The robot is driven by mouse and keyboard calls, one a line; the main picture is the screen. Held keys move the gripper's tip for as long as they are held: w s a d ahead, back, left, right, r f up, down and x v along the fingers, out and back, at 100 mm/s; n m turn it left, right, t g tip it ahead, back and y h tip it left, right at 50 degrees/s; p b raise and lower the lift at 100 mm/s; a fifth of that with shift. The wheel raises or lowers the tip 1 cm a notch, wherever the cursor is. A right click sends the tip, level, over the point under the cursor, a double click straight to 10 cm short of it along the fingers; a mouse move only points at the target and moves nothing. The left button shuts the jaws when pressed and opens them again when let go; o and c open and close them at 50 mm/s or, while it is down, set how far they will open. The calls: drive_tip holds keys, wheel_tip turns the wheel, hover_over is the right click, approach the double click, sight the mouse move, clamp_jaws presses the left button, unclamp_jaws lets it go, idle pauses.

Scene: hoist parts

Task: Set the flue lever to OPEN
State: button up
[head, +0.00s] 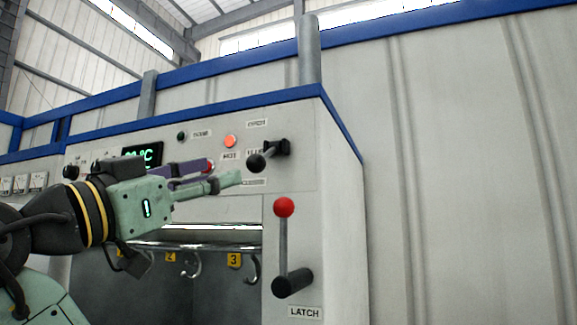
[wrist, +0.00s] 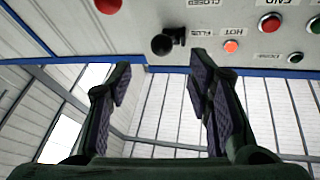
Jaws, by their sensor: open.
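The flue lever has a round black knob (head: 257,163) on a short arm from a dark pivot on the panel's right side. The OPEN label (head: 257,123) is above it and a partly hidden label (head: 254,182) is below. In the head view the knob sits left of and slightly below the pivot; I cannot tell its exact setting. My gripper (head: 226,172) is open and empty, its fingers pointing toward the knob from the left. In the wrist view the picture is inverted, and the knob (wrist: 161,45) lies just beyond the gap between the fingertips, apart from them.
The red-knobbed LATCH lever (head: 284,207) stands upright below the flue lever. A lit HOT lamp (head: 230,141) and a temperature display (head: 142,155) are on the panel. Hooks hang in the chamber opening below my gripper.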

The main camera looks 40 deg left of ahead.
sight(249, 163)
drive_tip(key=p+x, duration=0.3)
drive_tip(key=x, duration=0.6)
drive_tip(key=shift+w+a+r+p, duration=0.1)
drive_tip(key=shift+w+r+p, duration=0.1)
drive_tip(key=shift+p, duration=0.2)
drive_tip(key=shift+w, duration=0.45)
drive_tip(key=shift+c, duration=0.5)
clamp_jaws()
